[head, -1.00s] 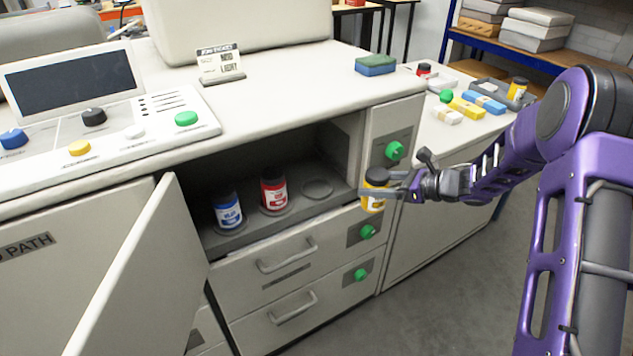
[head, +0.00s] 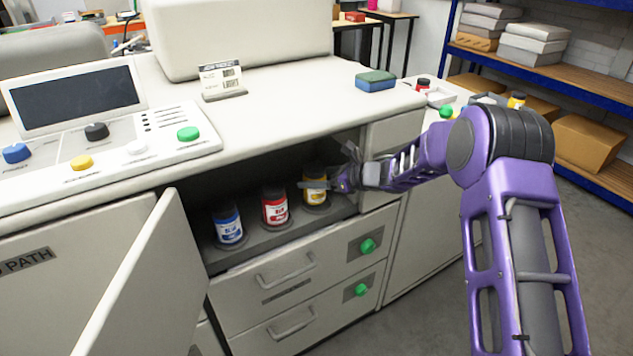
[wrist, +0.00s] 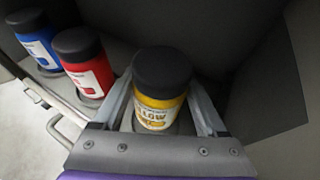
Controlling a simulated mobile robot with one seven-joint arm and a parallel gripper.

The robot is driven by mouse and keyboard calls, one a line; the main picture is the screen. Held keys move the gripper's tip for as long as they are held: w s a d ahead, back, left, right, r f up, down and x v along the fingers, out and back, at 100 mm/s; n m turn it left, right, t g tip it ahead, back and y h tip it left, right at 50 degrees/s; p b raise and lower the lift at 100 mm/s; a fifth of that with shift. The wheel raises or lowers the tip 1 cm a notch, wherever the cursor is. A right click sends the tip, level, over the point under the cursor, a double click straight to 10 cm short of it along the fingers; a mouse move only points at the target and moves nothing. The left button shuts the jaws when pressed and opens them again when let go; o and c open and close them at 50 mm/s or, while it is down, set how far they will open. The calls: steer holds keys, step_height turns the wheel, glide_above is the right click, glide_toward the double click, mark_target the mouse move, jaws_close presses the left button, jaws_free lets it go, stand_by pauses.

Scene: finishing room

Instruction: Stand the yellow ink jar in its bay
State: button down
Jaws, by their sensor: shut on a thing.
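The yellow ink jar (head: 315,190) is upright inside the open cabinet compartment, to the right of the red jar (head: 275,208) and the blue jar (head: 228,226). My gripper (head: 322,185) reaches in from the right and is shut on the yellow jar. In the wrist view the yellow jar (wrist: 158,92) has a black cap and stands between the two fingers. Its base is at or just above the round bay at the right end of the row; I cannot tell whether it touches. The bay is mostly hidden under the jar.
The red jar (wrist: 84,62) is close left of my fingers in the wrist view. The compartment's right wall and the countertop (head: 290,95) bound the space. An open door (head: 130,285) stands at the left. Drawers with handles (head: 286,271) lie below.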

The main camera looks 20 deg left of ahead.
steer(key=shift+d+f, duration=0.25)
steer(key=shift+f, duration=0.35)
steer(key=shift+f, duration=0.2)
steer(key=shift+c, duration=1)
jaws_free()
steer(key=shift+r, duration=0.2)
steer(key=v, duration=1.2)
